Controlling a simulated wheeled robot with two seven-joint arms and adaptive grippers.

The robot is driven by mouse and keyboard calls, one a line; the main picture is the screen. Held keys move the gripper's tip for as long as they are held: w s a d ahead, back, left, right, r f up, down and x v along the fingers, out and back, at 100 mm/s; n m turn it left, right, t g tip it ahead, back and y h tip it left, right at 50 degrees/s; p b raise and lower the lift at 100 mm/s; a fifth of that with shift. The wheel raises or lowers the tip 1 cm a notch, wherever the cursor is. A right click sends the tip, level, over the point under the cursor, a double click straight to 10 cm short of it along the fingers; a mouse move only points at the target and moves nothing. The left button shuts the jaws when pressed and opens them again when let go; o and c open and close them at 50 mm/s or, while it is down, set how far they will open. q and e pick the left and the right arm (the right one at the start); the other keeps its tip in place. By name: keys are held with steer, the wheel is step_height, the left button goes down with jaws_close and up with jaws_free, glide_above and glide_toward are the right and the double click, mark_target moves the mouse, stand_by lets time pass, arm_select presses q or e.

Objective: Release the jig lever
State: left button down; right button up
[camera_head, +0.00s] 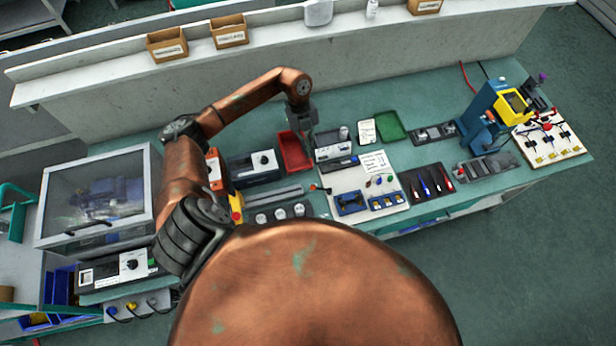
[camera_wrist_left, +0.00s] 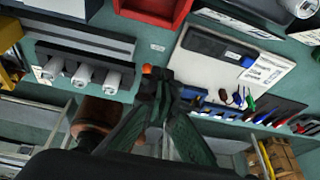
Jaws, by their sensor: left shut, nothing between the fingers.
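The lever shows as a small orange knob (camera_head: 314,187) on a short dark arm at the left edge of a white board (camera_head: 340,180). The blue jig (camera_head: 351,203) sits on the board's lower part. My left gripper (camera_head: 307,143) is above the bench, beside the red bin and behind the knob. In the left wrist view, the gripper's fingers (camera_wrist_left: 158,82) are together and empty. The orange knob (camera_wrist_left: 147,69) appears just left of the fingertips; I cannot tell whether they touch. The fingers hide part of the lever and jig. My right gripper is out of view.
A red bin (camera_head: 294,151) and grey rails (camera_head: 274,195) are near the arm. White cylinders (camera_head: 280,213) stand in a rack left of the board. A screwdriver tray (camera_head: 427,183) lies to the right.

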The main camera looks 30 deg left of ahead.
mark_target(320, 189)
arm_select(q)
steer(key=shift+a+r, duration=0.15)
steer(key=shift+a, duration=0.4)
steer(key=shift+a+r, duration=0.15)
steer(key=shift+a, duration=0.4)
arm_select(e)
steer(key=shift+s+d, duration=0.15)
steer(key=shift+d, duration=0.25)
arm_select(q)
steer(key=shift+s, duration=0.1)
steer(key=shift+n, duration=0.3)
steer(key=p+x, duration=0.1)
steer(key=x, duration=0.8)
steer(key=shift+s+f+p, duration=0.1)
steer(key=shift+s+p, duration=0.05)
steer(key=shift+p, duration=0.15)
steer(key=shift+s+d+f+p, duration=0.35)
steer(key=shift+s+d, duration=0.1)
steer(key=shift+d, duration=0.15)
steer(key=shift+s+d+f+p, duration=0.3)
steer(key=shift+s+d, duration=0.1)
steer(key=shift+d, duration=0.15)
steer(key=shift+s+d, duration=0.35)
steer(key=shift+d, duration=0.1)
steer(key=shift+f, duration=0.15)
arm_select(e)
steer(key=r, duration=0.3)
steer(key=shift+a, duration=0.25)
